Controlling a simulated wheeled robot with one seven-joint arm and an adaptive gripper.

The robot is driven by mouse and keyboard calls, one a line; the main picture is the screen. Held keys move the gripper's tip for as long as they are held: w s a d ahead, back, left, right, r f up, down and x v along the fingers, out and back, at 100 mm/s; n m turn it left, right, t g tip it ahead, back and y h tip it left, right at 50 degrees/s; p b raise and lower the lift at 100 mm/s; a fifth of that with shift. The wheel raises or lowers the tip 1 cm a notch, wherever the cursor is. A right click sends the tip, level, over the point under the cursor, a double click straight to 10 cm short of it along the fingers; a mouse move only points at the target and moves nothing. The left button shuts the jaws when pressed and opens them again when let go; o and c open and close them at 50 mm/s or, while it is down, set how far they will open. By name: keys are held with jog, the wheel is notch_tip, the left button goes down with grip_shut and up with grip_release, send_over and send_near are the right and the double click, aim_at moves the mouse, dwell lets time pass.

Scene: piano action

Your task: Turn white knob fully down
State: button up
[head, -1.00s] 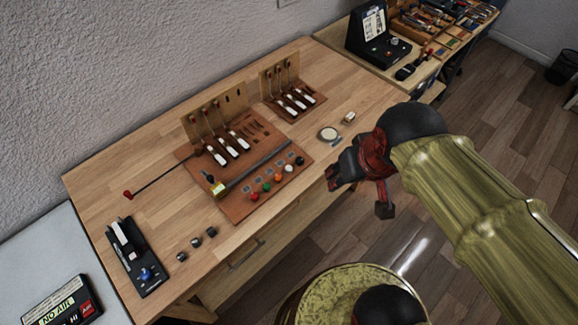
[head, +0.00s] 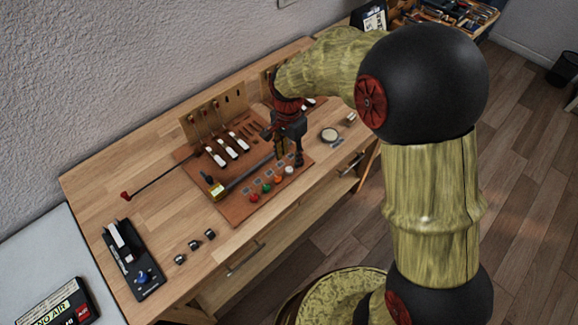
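The white knob (head: 290,170) is a small round knob in the row along the front edge of the brown wooden board (head: 237,213). It stands to the right of the orange knob (head: 278,179). My gripper (head: 289,157) points down over the board's right end, just behind and above the white knob in the picture. Its fingers look apart with nothing between them. I cannot tell whether a finger touches the knob. The black knob at the row's right end is hidden behind my gripper.
A red knob (head: 254,198) and a green knob (head: 267,188) continue the row leftward. Levers with white parts (head: 228,149) stand behind it. A round dish (head: 330,135) lies to the right. The table's front left is mostly clear around small dark blocks (head: 195,245).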

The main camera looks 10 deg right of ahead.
aim_at(289, 169)
jog(key=shift+w+r+m, duration=0.3)
jog(key=shift+w+m, duration=0.1)
jog(key=shift+m, duration=1.1)
jog(key=shift+f, duration=0.25)
notch_tip(289, 169, down, 7)
jog(key=shift+s+f+b, duration=0.1)
jog(key=shift+f+b, duration=0.1)
jog(key=shift+b, duration=0.8)
jog(key=shift+c, duration=1.3)
grip_shut()
